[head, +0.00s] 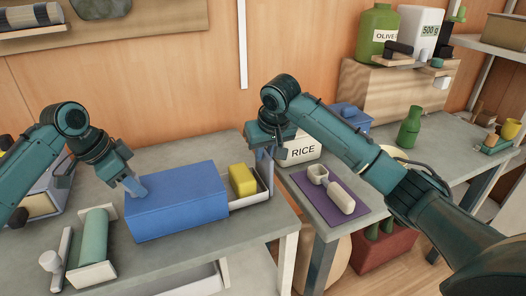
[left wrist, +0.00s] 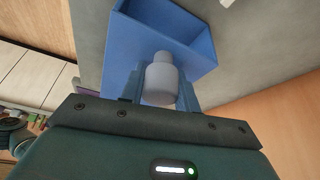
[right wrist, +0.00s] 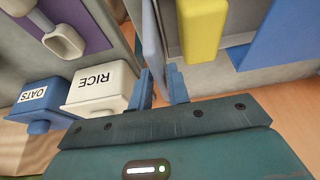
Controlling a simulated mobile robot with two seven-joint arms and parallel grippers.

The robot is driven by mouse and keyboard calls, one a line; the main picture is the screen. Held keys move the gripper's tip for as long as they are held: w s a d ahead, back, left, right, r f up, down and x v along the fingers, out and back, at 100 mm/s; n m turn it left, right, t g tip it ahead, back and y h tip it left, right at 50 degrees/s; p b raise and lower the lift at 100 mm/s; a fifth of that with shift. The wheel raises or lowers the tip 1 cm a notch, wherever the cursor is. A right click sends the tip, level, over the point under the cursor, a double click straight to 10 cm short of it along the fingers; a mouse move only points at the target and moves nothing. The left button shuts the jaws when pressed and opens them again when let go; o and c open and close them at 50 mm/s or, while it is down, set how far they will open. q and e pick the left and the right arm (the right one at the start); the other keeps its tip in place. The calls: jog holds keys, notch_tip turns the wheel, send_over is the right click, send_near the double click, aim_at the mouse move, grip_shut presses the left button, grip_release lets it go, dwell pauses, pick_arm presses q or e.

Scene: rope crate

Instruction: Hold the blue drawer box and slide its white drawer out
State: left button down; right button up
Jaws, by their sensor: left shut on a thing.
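The blue drawer box (head: 178,205) lies on the grey table. Its white drawer (head: 250,201) sticks out of the right end, with a yellow block (head: 242,180) inside. My left gripper (head: 136,187) is shut on a pale grey knob (left wrist: 161,80) at the left end of the box, also seen in the left wrist view (left wrist: 120,55). My right gripper (head: 268,158) is at the drawer's outer end. In the right wrist view its fingers (right wrist: 160,88) stand apart, with the drawer's front panel (right wrist: 153,40) between or just beyond them; contact cannot be told.
A RICE container (head: 302,150) stands beyond my right gripper. A purple mat (head: 318,205) with a white scoop (head: 340,195) is on the second table, across a gap.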

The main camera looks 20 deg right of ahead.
pick_arm(q)
jog(key=shift+f, duration=0.25)
pick_arm(e)
jog(key=shift+o, duration=1.4)
jog(key=v, duration=1.2)
pick_arm(q)
jog(key=c, duration=0.9)
grip_release()
jog(key=shift+r, duration=0.1)
jog(key=shift+c, duration=0.2)
jog(key=shift+r, duration=0.1)
